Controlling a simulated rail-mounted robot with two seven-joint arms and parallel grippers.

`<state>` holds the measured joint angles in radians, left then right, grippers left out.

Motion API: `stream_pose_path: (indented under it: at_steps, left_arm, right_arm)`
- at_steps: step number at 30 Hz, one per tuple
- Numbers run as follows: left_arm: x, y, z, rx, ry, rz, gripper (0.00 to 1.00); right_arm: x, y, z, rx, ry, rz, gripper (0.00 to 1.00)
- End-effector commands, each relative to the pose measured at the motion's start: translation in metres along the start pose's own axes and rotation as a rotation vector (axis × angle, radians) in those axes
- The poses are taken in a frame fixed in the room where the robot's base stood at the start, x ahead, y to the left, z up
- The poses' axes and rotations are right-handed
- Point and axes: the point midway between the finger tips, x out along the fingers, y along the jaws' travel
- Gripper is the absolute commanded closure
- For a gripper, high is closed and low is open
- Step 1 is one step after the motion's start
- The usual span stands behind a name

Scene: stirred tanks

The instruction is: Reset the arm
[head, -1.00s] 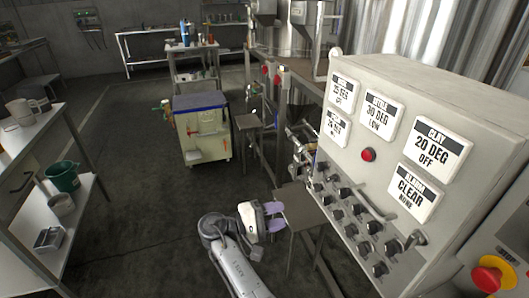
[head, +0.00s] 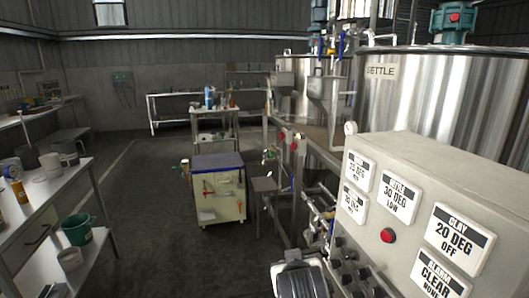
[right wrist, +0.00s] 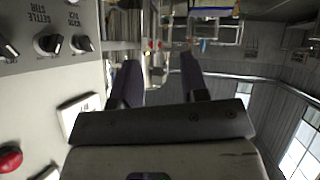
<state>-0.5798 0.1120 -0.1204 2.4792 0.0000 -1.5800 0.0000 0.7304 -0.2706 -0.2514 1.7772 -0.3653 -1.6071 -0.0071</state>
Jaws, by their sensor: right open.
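In the right wrist view my right gripper (right wrist: 160,70) is open, its two dark fingers apart with nothing between them. That view is upside down, with the control panel's knobs (right wrist: 48,30) at its left. In the head view part of my right arm (head: 299,278) shows at the bottom edge, left of the control panel (head: 405,180); its fingers are not clear there. The panel carries white signs, such as CLAY 20 DEG OFF (head: 460,239), and a red button (head: 388,235). My left gripper is not in view.
A wheeled cabinet with a blue top (head: 218,190) stands on the open floor. A side table (head: 35,205) with mugs and a green bucket (head: 77,230) is at left. Steel tanks (head: 440,95) rise behind the panel. The floor between table and cabinet is clear.

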Motion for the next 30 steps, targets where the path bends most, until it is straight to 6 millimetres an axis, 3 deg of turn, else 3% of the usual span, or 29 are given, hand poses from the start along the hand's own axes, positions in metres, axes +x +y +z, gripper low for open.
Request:
stream_pose_path:
  at_steps: [1, 8, 15, 21, 24, 30]
  left_arm:
    - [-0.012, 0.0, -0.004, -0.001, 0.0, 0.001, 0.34]
    - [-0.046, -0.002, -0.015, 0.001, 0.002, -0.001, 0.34]
    - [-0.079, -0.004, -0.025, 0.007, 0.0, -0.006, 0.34]
    - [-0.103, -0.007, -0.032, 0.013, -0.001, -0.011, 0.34]
    - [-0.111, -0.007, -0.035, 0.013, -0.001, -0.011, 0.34]
    - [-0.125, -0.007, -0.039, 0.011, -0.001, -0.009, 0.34]
  right_arm:
    - [-0.014, 0.013, 0.011, 0.036, 0.025, -0.045, 0.6]
    - [-0.071, 0.053, 0.097, 0.111, 0.063, -0.188, 0.6]
    - [-0.124, 0.083, 0.202, 0.097, -0.08, -0.174, 0.6]
    - [-0.154, 0.093, 0.296, 0.051, -0.317, -0.152, 0.6]
    - [-0.17, 0.094, 0.332, 0.032, -0.416, -0.154, 0.6]
    - [-0.205, 0.092, 0.386, 0.007, -0.572, -0.17, 0.6]
